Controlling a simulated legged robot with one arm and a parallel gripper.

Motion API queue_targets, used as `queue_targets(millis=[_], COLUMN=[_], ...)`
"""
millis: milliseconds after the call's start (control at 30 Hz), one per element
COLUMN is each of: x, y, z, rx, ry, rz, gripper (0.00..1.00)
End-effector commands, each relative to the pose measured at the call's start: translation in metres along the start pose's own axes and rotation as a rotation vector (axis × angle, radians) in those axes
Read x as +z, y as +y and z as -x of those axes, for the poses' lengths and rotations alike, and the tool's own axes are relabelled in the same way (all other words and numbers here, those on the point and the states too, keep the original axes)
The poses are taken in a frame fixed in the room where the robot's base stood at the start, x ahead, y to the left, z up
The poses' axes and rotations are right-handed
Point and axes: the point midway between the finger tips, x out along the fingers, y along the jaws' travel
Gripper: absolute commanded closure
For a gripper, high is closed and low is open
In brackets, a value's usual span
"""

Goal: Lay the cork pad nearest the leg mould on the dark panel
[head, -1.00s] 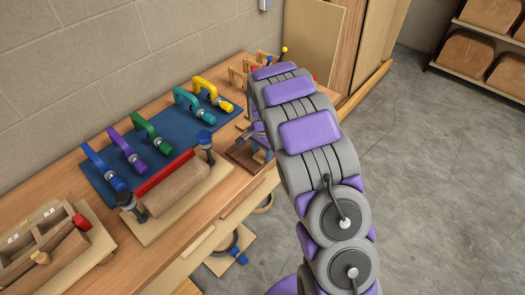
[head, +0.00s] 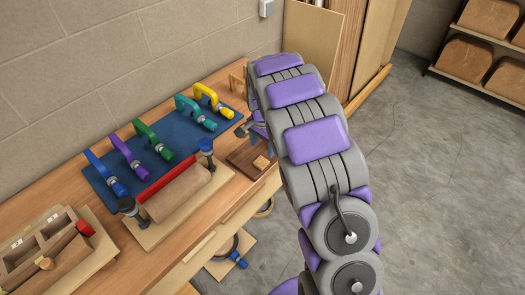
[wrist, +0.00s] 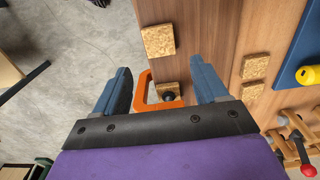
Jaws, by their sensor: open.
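A square cork pad (wrist: 158,40) lies on the dark panel (wrist: 195,45), close to its edge on the floor side. In the head view that pad (head: 261,163) shows on the near part of the dark panel (head: 240,158). More cork pads lie beyond the panel towards the blue mat, an upper one (wrist: 255,67) and a lower one (wrist: 252,90). Another cork piece (wrist: 168,88) is partly hidden by an orange clamp. My gripper (wrist: 165,82) is open and empty, with its fingers wide apart. In the head view my arm hides most of it. The leg mould appears to be the rounded brown form (head: 180,196).
The orange clamp (wrist: 143,88) shows between my fingers in the wrist view. A blue mat (head: 178,140) holds several coloured clamps. A divided wooden tray (head: 95,262) stands at the left. Open floor (head: 440,200) lies to the right.

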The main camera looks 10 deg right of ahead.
Motion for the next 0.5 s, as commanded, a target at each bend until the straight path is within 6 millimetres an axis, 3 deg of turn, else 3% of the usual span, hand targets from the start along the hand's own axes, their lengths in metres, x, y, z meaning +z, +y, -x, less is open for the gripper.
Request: queue_targets(millis=[33, 200, 500], x=[-0.001, -0.001, 0.003], y=[0.000, -0.002, 0.006], z=[0.014, 0.042, 0.056], rx=[-0.002, -0.006, 0.002], ry=[0.002, 0.005, 0.002], rz=[0.000, 0.000, 0.013], gripper=[0.28, 0.28, 0.28])
